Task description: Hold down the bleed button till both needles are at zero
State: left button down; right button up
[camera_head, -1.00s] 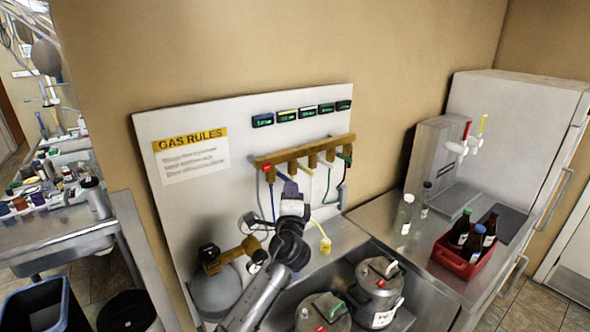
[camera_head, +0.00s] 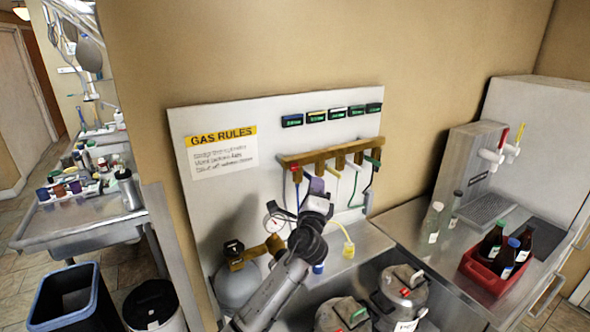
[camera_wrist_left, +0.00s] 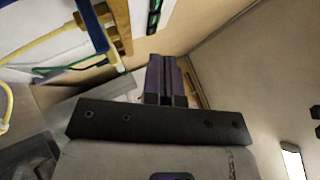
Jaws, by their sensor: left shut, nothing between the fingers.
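A gas cylinder (camera_head: 236,287) with a brass regulator (camera_head: 243,262) and a dark knob stands against the white board. A small white-faced gauge (camera_head: 269,223) shows beside my left arm; its needle is too small to read. A second gauge and the bleed button cannot be made out clearly, and my arm hides part of this area. My left gripper (camera_head: 317,185) has purple fingers, shut and empty, in front of the board just below the brass manifold (camera_head: 318,156). In the left wrist view the fingers (camera_wrist_left: 166,80) lie together. My right gripper is not in view.
Coloured hoses, including a yellow one (camera_head: 347,243), hang from the manifold around my gripper. Steel kegs (camera_head: 400,292) stand at the lower middle. A red crate (camera_head: 479,270) of bottles sits on the counter at right. A GAS RULES sign (camera_head: 221,152) is on the board.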

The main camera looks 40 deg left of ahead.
aim_at(293, 166)
pick_arm(q)
jog(key=w+a+b, duration=0.2)
jog(key=a, duration=0.4)
jog(key=shift+w+a, duration=0.15)
jog(key=shift+a, duration=0.05)
dwell(0.4)
dwell(0.7)
dwell(0.8)
jog(key=shift+a, duration=0.1)
jog(key=shift+w+a, duration=0.15)
jog(key=shift+a, duration=0.15)
